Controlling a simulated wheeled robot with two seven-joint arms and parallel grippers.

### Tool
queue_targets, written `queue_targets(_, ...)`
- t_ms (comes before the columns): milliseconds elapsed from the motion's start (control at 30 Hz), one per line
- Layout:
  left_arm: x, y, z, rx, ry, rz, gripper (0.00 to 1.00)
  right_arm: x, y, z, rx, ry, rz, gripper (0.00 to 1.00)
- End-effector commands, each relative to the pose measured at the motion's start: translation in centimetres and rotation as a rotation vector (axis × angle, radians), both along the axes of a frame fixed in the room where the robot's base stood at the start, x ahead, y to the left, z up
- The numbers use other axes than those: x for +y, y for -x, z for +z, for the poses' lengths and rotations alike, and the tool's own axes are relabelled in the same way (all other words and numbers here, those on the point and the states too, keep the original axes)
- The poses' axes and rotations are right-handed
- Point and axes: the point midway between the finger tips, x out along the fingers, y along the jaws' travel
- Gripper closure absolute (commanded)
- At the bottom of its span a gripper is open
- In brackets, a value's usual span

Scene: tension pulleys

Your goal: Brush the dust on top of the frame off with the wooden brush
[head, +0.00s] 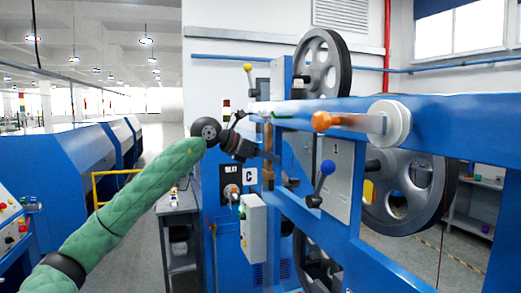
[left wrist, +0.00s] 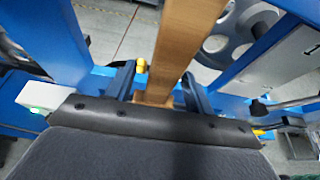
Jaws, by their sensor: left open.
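The wooden brush (left wrist: 183,42) is a long brown wooden bar in the left wrist view. It also shows in the head view as a narrow upright brown strip (head: 267,150) on the blue machine's side. My left gripper (left wrist: 157,75) is open, with one dark finger on each side of the wood and gaps visible beside it. In the head view this gripper (head: 268,156) is at the brush, small and partly hidden. The blue frame (head: 450,125) runs across the right, with a pale, dusty-looking strip (head: 305,105) on its top. The brush's bristles cannot be made out.
A white box (head: 253,228) is below the gripper.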

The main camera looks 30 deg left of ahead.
Motion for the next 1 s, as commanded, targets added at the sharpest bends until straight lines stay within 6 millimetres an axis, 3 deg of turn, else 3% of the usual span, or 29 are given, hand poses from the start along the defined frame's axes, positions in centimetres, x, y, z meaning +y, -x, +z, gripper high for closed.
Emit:
queue_targets(367,-0.26,-0.25,-0.21,0.000,0.000,-0.001,0.47,-0.17,0.36,-0.06,0.003,0.002,0.000,0.64)
queue_targets(633,-0.24,-0.24,-0.19,0.000,0.000,-0.001,0.97,-0.19,0.35,-0.05,0.004,0.002,-0.001,0.64)
queue_targets(1000,-0.25,-0.24,0.31,0.000,0.000,-0.001,0.97,-0.18,0.32,0.04,0.003,0.001,-0.001,0.64)
